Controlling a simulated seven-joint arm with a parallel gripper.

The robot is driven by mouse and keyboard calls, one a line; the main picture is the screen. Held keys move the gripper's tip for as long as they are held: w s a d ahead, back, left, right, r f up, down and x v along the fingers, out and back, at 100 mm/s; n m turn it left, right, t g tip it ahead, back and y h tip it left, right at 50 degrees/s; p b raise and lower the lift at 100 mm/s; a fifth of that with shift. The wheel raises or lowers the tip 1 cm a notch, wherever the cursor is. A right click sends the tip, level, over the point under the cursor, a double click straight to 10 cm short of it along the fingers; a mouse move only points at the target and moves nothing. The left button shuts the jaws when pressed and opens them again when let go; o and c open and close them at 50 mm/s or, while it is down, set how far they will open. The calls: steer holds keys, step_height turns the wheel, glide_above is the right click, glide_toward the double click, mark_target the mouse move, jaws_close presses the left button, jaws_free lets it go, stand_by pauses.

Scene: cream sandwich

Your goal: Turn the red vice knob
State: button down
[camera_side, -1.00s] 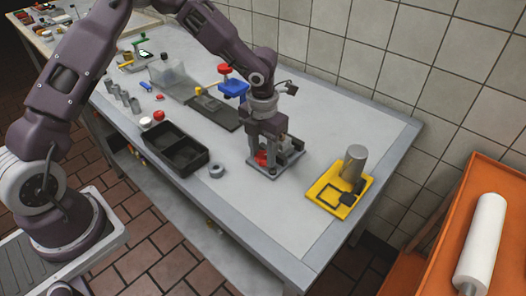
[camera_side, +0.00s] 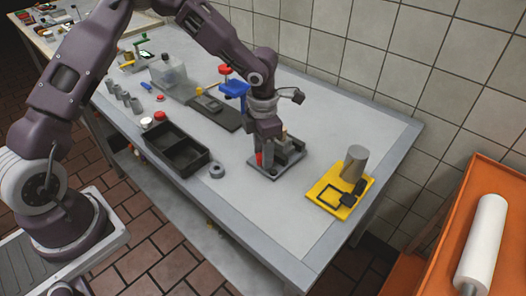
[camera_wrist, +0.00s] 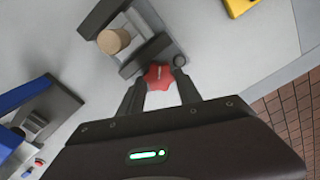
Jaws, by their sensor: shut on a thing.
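The red vice knob (camera_wrist: 159,76) is star-shaped and sits at the near end of the dark grey vice (camera_wrist: 155,48). My gripper (camera_wrist: 158,78) has its two fingers on either side of the knob, shut on it. In the side view my gripper (camera_side: 263,150) points down at the left end of the vice (camera_side: 282,164), and a bit of the red knob (camera_side: 259,158) shows below it. A tan round piece (camera_wrist: 114,40) sits between the vice's jaws. The exact finger contact is small in the side view.
A yellow tray (camera_side: 326,207) with a grey cylinder (camera_side: 355,163) stands right of the vice. A black two-part bin (camera_side: 160,150) and a grey ring (camera_side: 217,170) lie left. A blue stand with a red top (camera_side: 233,88) is behind my gripper.

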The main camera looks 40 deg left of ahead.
steer(key=c, duration=0.8)
jaws_free()
step_height(320, 180, up, 7)
steer(key=shift+r, duration=0.1)
